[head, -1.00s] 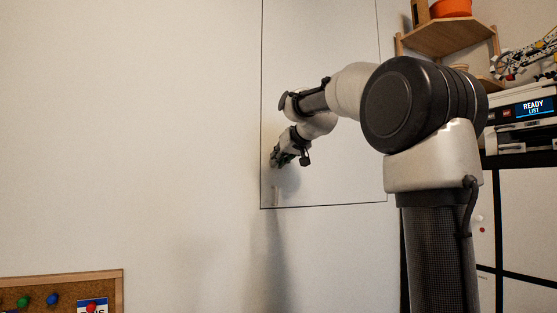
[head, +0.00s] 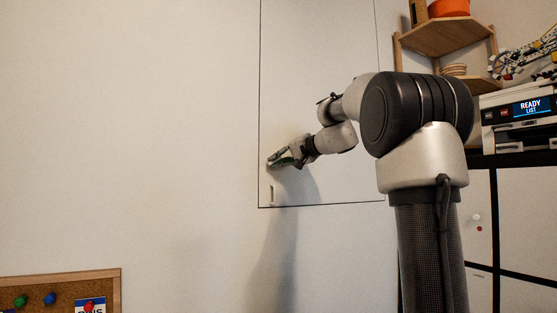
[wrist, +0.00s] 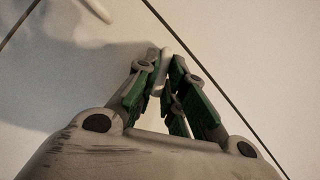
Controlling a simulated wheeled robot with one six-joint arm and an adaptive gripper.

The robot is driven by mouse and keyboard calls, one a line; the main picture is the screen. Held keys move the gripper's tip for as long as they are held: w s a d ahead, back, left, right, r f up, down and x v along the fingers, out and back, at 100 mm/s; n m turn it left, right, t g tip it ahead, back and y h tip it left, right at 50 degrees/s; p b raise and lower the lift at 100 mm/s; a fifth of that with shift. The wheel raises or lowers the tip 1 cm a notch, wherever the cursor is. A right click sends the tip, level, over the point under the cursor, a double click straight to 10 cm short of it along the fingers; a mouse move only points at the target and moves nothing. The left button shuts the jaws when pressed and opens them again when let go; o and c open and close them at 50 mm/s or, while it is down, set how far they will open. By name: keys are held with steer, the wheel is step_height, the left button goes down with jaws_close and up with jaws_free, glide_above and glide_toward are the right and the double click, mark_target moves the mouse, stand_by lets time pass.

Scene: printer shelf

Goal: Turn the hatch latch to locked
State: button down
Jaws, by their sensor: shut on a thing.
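The hatch (head: 340,185) is a pale panel outlined by thin dark seams in the wall. The latch (wrist: 166,62) is a small pale lever, seen between my fingertips in the wrist view; much of it is hidden by the fingers. My gripper (head: 272,160) is at the hatch's lower left, close to the left seam, reaching in from the right. In the wrist view my gripper (wrist: 163,75) has its green-padded fingers shut on the latch. The latch's exact angle is hard to tell in the head view.
A small pale handle (head: 272,194) sits on the hatch below my gripper and also shows in the wrist view (wrist: 97,9). A corkboard (head: 60,290) is at lower left. A printer (head: 520,120) and wooden shelves (head: 440,38) are at right. The wall left of the hatch is clear.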

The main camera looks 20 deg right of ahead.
steer(key=m, duration=0.1)
steer(key=m+t+y, duration=0.1)
steer(key=m, duration=0.3)
steer(key=shift+d+f+t+y, duration=0.1)
steer(key=shift+f+t+y, duration=0.2)
steer(key=shift+t, duration=0.1)
stand_by(0.4)
steer(key=c, duration=1.5)
jaws_free()
steer(key=shift+s, duration=0.1)
steer(key=v, duration=1.1)
steer(key=shift+s+d, duration=0.2)
steer(key=shift+s, duration=0.15)
